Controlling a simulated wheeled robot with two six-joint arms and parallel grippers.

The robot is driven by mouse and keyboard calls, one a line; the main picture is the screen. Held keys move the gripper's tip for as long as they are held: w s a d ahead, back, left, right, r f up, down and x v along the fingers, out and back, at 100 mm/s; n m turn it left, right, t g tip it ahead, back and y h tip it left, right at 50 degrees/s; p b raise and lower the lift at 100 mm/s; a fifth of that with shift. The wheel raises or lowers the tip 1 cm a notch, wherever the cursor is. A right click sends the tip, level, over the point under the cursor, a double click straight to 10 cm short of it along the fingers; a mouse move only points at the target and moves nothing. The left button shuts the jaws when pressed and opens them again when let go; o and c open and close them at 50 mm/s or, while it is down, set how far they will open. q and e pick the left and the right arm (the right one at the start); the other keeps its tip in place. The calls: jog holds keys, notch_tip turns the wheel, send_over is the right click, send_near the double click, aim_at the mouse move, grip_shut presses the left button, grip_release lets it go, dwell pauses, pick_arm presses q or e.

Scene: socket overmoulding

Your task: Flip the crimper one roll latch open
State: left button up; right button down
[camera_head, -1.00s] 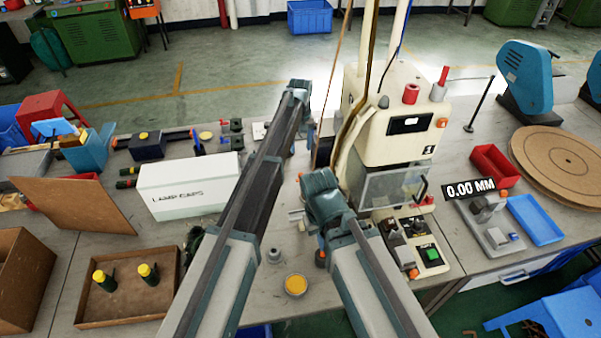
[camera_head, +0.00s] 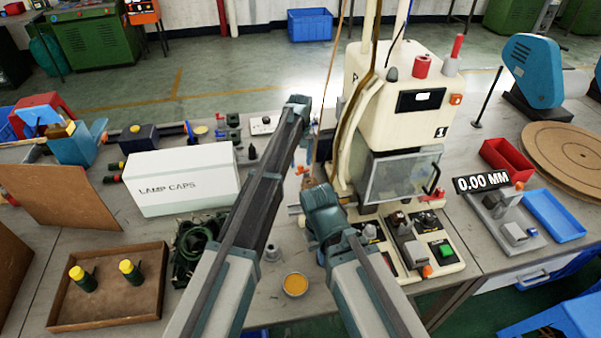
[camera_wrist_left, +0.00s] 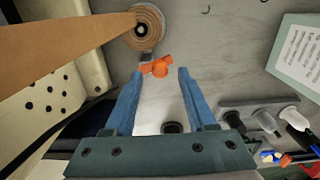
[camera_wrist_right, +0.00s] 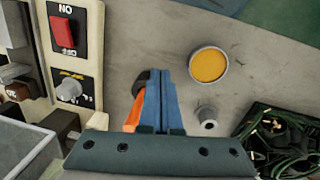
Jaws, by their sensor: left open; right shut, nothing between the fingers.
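The cream crimper (camera_head: 400,110) marked 1 stands right of centre in the head view. In the left wrist view a tan strip runs to a round roll (camera_wrist_left: 148,25). Below the roll is a small orange winged part (camera_wrist_left: 157,66), which may be the roll latch; I cannot tell its position. My left gripper (camera_wrist_left: 161,75) is open, its fingertips on either side of this part in the picture; contact cannot be told. My right gripper (camera_wrist_right: 161,85) is shut and empty, over the bench in front of the crimper. An orange piece (camera_wrist_right: 133,116) shows partly beside its fingers.
The crimper's control panel (camera_head: 410,250) is right of my right arm. A yellow-filled round tin (camera_head: 295,285) and a small grey fitting (camera_wrist_right: 206,116) stand near the bench's front. The white LAMP CAPS box (camera_head: 183,183) and a brown tray (camera_head: 120,310) are on the left.

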pick_arm(q)
notch_tip(320, 180, down, 2)
jog(key=shift+f+b, duration=0.1)
jog(key=shift+b, duration=0.5)
jog(key=shift+c, duration=0.2)
grip_shut()
